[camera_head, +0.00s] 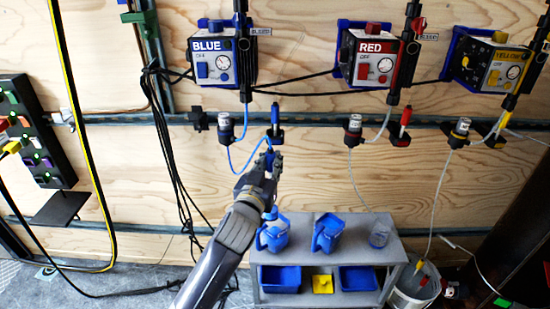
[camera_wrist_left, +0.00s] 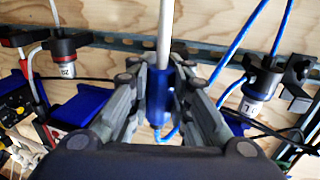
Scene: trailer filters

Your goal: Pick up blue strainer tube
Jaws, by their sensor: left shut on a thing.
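My left gripper (camera_head: 268,160) is raised in front of the plywood wall, just below a black wall holder (camera_head: 276,136). In the left wrist view the gripper (camera_wrist_left: 165,105) is shut on the blue strainer tube (camera_wrist_left: 158,95). The tube's blue body sits between the two fingers, and a pale straight rod (camera_wrist_left: 165,25) runs from it to the top of that view. In the head view the fingers mostly hide the tube. A blue hose (camera_head: 241,166) hangs in a loop near the gripper. My right gripper is not in view.
The BLUE (camera_head: 212,57), RED (camera_head: 373,58) and YELLOW (camera_head: 490,66) pump boxes hang above. A small filter (camera_head: 225,128) is clipped left of the gripper. A grey shelf (camera_head: 300,258) below carries blue jugs (camera_head: 327,232). A white bucket (camera_head: 412,290) stands at its right.

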